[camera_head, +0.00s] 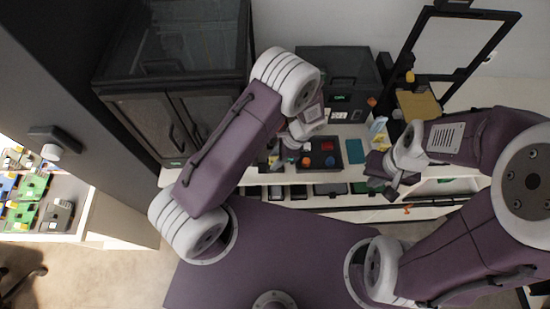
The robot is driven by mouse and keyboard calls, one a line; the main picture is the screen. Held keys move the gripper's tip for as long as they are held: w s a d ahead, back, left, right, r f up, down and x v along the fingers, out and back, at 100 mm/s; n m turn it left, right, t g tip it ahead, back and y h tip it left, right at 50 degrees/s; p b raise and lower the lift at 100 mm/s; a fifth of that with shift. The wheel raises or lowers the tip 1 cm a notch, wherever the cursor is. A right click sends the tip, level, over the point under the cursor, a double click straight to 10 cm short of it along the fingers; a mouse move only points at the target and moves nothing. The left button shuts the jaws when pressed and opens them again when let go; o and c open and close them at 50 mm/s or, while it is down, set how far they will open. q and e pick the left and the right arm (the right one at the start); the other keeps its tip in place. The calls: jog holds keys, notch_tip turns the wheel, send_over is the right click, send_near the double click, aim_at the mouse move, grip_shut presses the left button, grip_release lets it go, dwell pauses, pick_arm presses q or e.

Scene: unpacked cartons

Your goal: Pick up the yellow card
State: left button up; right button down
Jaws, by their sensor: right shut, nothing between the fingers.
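I cannot tell for certain which thing is the yellow card. A small pale yellow and blue upright piece (378,127) stands on the shelf, left of my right wrist. A larger flat tan-yellow panel (418,105) is behind it, by the black frame. My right gripper (385,188) is shut and empty at the shelf's front edge, below and apart from both. My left gripper (292,144) is over the shelf, left of the dark tray; its fingers are mostly hidden by its wrist and too small to read.
A dark cabinet (180,90) blocks the left, and a black frame (462,13) stands at the right. Several boxes line the lower shelf.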

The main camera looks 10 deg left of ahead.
pick_arm(q)
jog(key=shift+s+a+f, duration=0.1)
jog(key=shift+a+f, duration=0.1)
jog(key=shift+f, duration=0.2)
grip_shut()
jog(key=shift+r+b, duration=0.3)
jog(key=shift+r, duration=0.2)
jog(key=r, duration=0.1)
jog(key=r+b, duration=0.1)
jog(key=shift+w+d+r, duration=0.1)
jog(key=shift+w+r, duration=0.1)
jog(key=shift+r, duration=0.15)
jog(key=s+d+r+b, duration=0.2)
jog(key=s+d+r, duration=0.3)
jog(key=d, duration=0.5)
notch_tip(320, 180, up, 2)
jog(key=shift+s+d+r, duration=0.2)
